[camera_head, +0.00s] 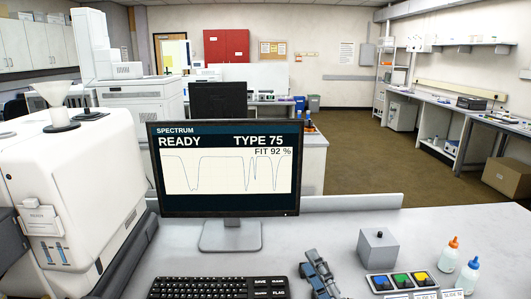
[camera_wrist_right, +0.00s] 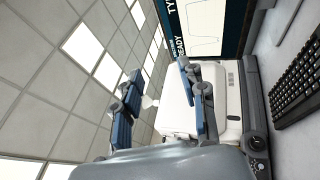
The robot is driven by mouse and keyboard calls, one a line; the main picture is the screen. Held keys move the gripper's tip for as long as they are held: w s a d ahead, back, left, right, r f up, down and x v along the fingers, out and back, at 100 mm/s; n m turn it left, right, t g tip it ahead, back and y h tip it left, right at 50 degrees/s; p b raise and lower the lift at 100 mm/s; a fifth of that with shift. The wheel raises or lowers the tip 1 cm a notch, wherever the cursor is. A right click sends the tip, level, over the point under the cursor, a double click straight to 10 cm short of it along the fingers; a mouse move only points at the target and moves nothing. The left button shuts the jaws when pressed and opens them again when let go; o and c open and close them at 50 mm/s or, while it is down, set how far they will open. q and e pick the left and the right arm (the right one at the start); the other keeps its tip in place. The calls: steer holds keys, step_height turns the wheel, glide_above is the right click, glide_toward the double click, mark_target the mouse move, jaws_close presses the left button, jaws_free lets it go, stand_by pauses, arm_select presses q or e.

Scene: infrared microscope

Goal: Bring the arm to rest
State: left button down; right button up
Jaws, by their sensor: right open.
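The rest of the right arm is mostly out of the picture. My left gripper is in neither view.
A monitor (camera_head: 228,205) reads READY, TYPE 75. A black keyboard (camera_head: 218,288) lies before it. A white instrument (camera_head: 75,180) stands left. Right of my gripper are a grey block (camera_head: 378,248), a colored-button panel (camera_head: 400,281) and two small bottles (camera_head: 450,254). Bare desk lies behind them.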

steer(key=s+d+f+m+g+h, duration=0.3)
steer(key=d+f+m+h, duration=0.55)
steer(key=m, duration=0.25)
steer(key=s+d+f+m+g, duration=0.1)
steer(key=s+f+m+g, duration=0.1)
steer(key=s+f, duration=0.2)
steer(key=s+d+f+m+g, duration=0.1)
steer(key=s+f+m+g, duration=0.2)
steer(key=s+f, duration=0.1)
steer(key=s+d+f+m+g, duration=0.1)
steer(key=s+f+m+g, duration=0.2)
steer(key=s+f, duration=0.2)
steer(key=shift+f+h, duration=0.35)
steer(key=shift+f, duration=0.25)
steer(key=s+f+m+g+y, duration=0.1)
steer(key=s+f+m+g, duration=0.3)
steer(key=s, duration=0.7)
step_height(320, 180, down, 28)
steer(key=s+n+g, duration=0.1)
steer(key=s+g, duration=0.1)
steer(key=g, duration=0.1)
steer(key=s+d+f, duration=0.2)
steer(key=s+f, duration=1.1)
steer(key=s, duration=0.2)
steer(key=shift+s+f+g, duration=0.2)
steer(key=shift+f+g, duration=0.1)
steer(key=shift+f, duration=0.1)
